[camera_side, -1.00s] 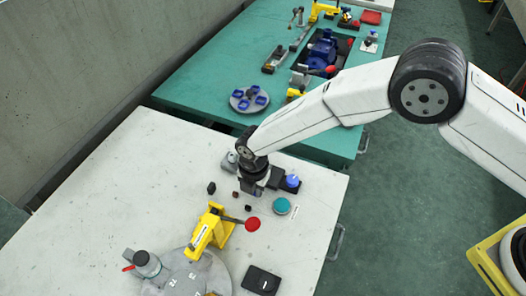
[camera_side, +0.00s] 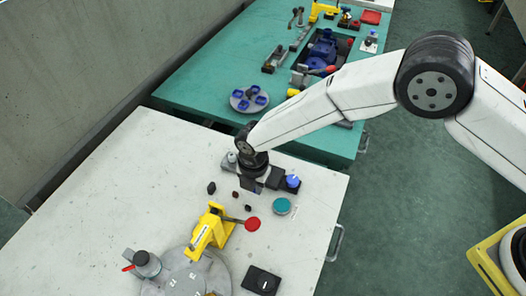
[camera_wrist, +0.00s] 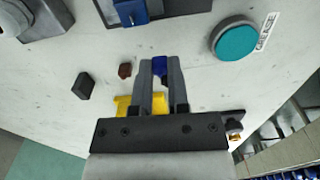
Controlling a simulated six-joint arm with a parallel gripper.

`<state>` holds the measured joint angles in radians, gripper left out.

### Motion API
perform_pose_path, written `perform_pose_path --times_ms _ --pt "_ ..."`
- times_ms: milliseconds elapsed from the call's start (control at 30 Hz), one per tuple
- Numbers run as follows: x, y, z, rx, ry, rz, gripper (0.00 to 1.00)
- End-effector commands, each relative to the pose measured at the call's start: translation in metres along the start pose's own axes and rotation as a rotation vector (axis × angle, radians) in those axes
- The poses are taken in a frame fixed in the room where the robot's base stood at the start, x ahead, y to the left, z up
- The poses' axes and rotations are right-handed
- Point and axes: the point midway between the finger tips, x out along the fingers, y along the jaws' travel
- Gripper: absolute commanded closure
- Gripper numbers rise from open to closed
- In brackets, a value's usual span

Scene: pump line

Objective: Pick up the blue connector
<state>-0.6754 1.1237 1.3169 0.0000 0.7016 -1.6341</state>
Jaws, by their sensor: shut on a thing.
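In the wrist view my gripper (camera_wrist: 161,75) is shut on a small blue connector (camera_wrist: 160,66), which sits between the two fingertips. In the side view my gripper (camera_side: 250,187) points down in front of the dark fixture (camera_side: 269,182) on the white table. The connector cannot be made out there. Its height above the table is hard to tell.
A teal button (camera_side: 281,206) and a blue knob (camera_side: 292,181) are to the right. A yellow toggle clamp (camera_side: 207,230) with a red handle stands in front. Small dark blocks (camera_side: 211,188) lie left of my gripper. The left of the white table is clear.

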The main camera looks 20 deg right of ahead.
Motion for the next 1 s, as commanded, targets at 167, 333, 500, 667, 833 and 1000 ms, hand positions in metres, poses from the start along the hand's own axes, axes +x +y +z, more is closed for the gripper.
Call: perform_pose_path --times_ms 167,333,500,667,833,1000 --pt "-0.008 0.000 0.000 0.000 0.000 0.002 1.00" --pt "-0.015 0.000 0.000 0.000 0.000 0.002 1.00" --pt "-0.022 0.000 0.000 0.000 0.000 0.001 1.00" --pt "-0.029 0.000 0.000 0.000 0.000 0.001 1.00" --pt "-0.034 0.000 0.000 0.000 0.000 0.001 1.00" --pt "-0.035 0.000 0.000 0.000 0.000 0.001 1.00"
